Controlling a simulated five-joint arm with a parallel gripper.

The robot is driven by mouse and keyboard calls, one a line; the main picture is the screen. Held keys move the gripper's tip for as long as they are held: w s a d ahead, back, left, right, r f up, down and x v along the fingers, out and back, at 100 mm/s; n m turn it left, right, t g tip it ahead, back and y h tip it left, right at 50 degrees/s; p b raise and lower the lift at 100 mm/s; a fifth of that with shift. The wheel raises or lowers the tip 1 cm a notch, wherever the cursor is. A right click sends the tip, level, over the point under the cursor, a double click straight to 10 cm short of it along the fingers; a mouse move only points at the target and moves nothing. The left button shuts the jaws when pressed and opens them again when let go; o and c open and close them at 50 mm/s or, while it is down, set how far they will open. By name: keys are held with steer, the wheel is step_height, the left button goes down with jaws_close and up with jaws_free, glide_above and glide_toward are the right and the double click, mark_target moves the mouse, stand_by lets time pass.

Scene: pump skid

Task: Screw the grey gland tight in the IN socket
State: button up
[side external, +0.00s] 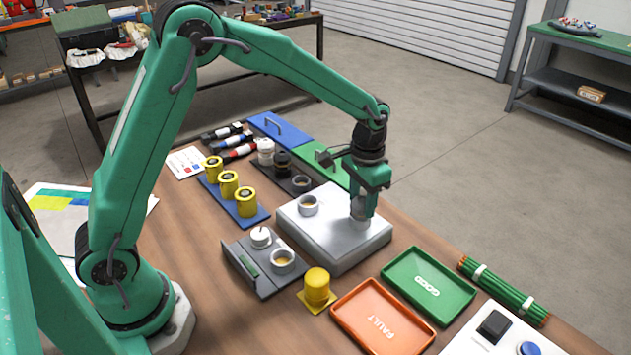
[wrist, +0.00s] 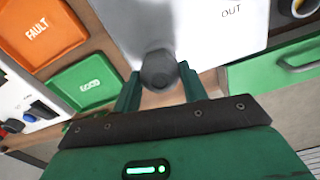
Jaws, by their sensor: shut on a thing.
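A light grey block (side external: 330,243) stands on the wooden bench. It carries an open ring-shaped socket (side external: 308,205) on its left part. My gripper (wrist: 160,80) is shut on a grey gland (wrist: 158,66) over the block's right part. In the side external view my gripper (side external: 361,207) points straight down there, and the gland sits at or just above a socket on the block. The fingers partly hide it, so I cannot tell how deep it sits. The wrist view shows the word OUT on the block; the IN mark is not visible.
A green GOOD tray (side external: 428,286) and an orange FAULT tray (side external: 382,316) lie in front of the block. A grey fixture (side external: 262,282) and a yellow cylinder (side external: 317,285) stand front left. Several yellow cylinders stand on a blue rack (side external: 262,214). A green cable bundle (side external: 503,292) lies right.

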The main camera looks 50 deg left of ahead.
steer(key=shift+m, duration=0.3)
steer(key=shift+m, duration=2.1)
steer(key=o, duration=1)
steer(key=shift+o, duration=0.2)
steer(key=shift+n, duration=0.3)
steer(key=n, duration=0.4)
steer(key=shift+n, duration=2.4)
